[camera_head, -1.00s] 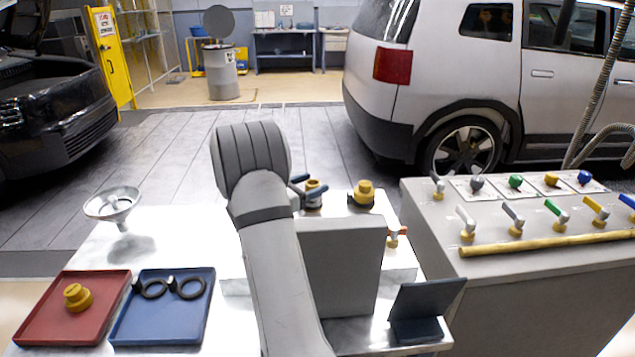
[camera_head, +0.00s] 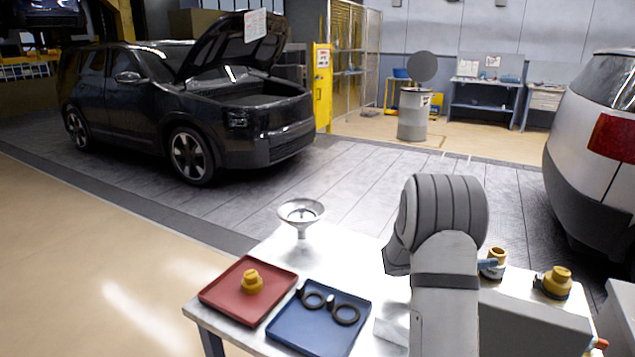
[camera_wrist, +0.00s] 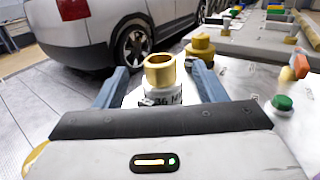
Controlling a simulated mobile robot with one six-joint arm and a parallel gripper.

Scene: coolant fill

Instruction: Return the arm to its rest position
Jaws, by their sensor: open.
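My arm (camera_head: 445,270) reaches out over the workbench, right of centre in the head view. In the wrist view my gripper (camera_wrist: 158,85) is open, with one blue finger on each side. A brass open-topped neck (camera_wrist: 160,72) on a white labelled base shows between the fingers, and nothing is clamped. In the head view the neck (camera_head: 498,256) stands right of my arm, with a blue finger next to it. I cannot tell whether a finger touches it.
A yellow-capped fitting (camera_head: 554,281) stands right of the neck. A metal funnel (camera_head: 301,213), a red tray (camera_head: 222,291) with a yellow cap (camera_head: 251,281) and a blue tray (camera_head: 290,333) with black rings (camera_head: 345,313) are left of my arm. A black car (camera_head: 190,100) stands beyond.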

